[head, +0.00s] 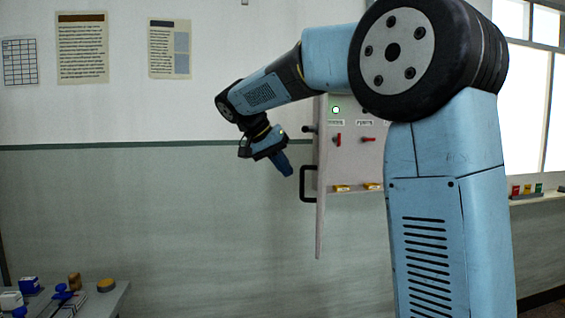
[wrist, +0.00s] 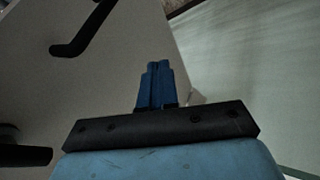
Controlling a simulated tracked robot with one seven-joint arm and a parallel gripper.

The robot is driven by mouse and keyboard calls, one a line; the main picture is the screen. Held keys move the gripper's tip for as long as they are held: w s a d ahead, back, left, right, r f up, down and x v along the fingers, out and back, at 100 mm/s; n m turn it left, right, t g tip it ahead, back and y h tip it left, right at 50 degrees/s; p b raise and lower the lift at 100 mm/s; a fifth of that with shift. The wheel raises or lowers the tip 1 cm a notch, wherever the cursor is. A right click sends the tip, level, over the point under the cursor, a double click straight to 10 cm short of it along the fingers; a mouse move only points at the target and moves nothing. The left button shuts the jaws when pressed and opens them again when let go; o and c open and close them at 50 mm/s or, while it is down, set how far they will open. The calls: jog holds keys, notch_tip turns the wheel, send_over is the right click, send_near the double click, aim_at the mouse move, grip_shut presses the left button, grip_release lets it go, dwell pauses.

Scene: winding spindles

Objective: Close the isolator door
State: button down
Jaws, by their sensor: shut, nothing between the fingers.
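The isolator door (head: 321,215) stands open, seen nearly edge-on in the head view at the left side of the isolator cabinet (head: 352,165). A black bar handle (head: 304,184) sticks out from its left face. In the wrist view the door's pale face (wrist: 60,85) fills the left side, with a black handle (wrist: 85,30) at the top. My gripper (head: 288,172) is shut and empty, just left of the door near handle height. Its blue fingers (wrist: 157,64) are together in the wrist view; I cannot tell whether they touch the door.
The cabinet panel carries a lit green lamp (head: 336,110), red switches (head: 338,140) and yellow labels (head: 342,188). A black knob (head: 309,128) sits above the handle. A table with small items (head: 100,300) stands at lower left. The wall space left of my gripper is clear.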

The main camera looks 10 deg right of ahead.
jog(key=d+f, duration=0.4)
jog(key=d, duration=0.3)
jog(key=shift+s+f, duration=0.3)
jog(key=shift+s, duration=0.1)
jog(key=shift+s, duration=0.1)
